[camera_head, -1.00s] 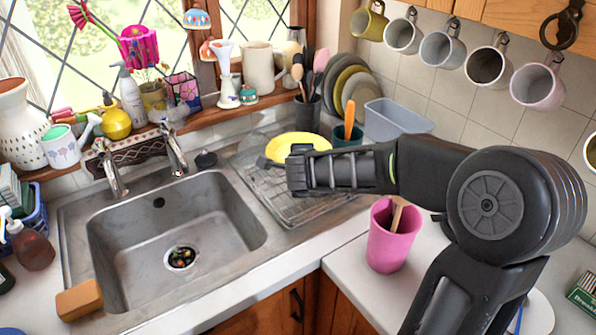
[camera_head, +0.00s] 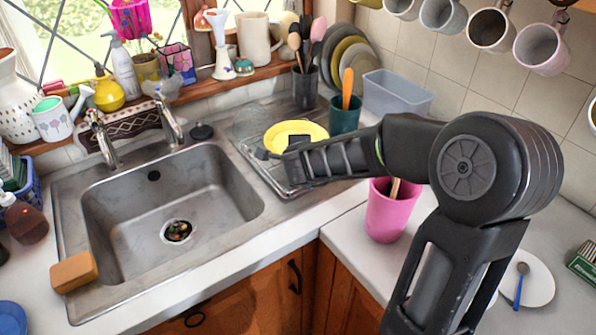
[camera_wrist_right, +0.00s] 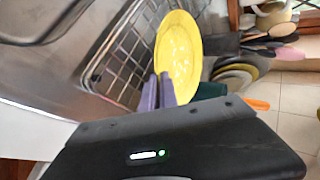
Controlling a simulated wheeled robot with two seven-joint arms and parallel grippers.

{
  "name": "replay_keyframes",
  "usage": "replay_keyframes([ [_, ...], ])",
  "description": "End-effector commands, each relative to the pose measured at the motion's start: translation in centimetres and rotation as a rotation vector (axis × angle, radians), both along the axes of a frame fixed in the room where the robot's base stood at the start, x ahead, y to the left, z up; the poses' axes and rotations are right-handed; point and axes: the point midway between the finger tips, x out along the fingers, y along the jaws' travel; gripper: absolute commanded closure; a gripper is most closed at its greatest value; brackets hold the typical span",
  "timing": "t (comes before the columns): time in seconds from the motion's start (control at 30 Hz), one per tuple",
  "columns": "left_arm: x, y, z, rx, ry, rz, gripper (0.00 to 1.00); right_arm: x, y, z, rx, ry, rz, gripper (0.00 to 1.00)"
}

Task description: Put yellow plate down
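The yellow plate (camera_head: 308,130) is over the wire drying rack (camera_head: 262,172), right of the sink. It also shows in the right wrist view (camera_wrist_right: 182,50), its face turned to the camera. My right gripper (camera_head: 281,149) is at the plate's near left edge. In the wrist view its two fingers (camera_wrist_right: 158,90) are close together, one on each side of the plate's rim, so it looks shut on the plate. Whether the plate's underside touches the rack is hidden. My left gripper is not in view.
A teal cup (camera_head: 344,116) with an orange-handled utensil stands close behind the plate. A grey-blue tub (camera_head: 398,95) and stacked plates (camera_head: 352,62) are farther back. A pink cup (camera_head: 388,215) stands below my forearm. The sink (camera_head: 115,215) is open at left.

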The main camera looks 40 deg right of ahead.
Motion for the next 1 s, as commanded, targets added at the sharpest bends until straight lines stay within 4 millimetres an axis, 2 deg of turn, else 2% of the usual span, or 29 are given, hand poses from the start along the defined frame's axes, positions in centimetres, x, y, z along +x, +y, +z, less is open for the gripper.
replay_keyframes([
  [0.13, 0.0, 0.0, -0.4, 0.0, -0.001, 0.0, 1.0, 0.0, 0.0, -0.5, -0.001, -0.001, 0.0, 1.0],
  [0.37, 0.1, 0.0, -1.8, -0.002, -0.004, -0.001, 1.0, 0.0, 0.0, -3.7, -0.001, 0.001, 0.0, 1.0],
  [0.77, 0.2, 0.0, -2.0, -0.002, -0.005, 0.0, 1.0, 0.0, 0.0, -4.0, -0.001, -0.002, 0.0, 1.0],
  [0.9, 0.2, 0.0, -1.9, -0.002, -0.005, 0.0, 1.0, 0.0, 0.0, -4.0, 0.0, 0.0, 0.0, 0.88],
  [1.0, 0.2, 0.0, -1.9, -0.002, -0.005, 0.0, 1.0, 0.0, 0.0, -4.0, 0.001, 0.001, 0.0, 0.88],
])
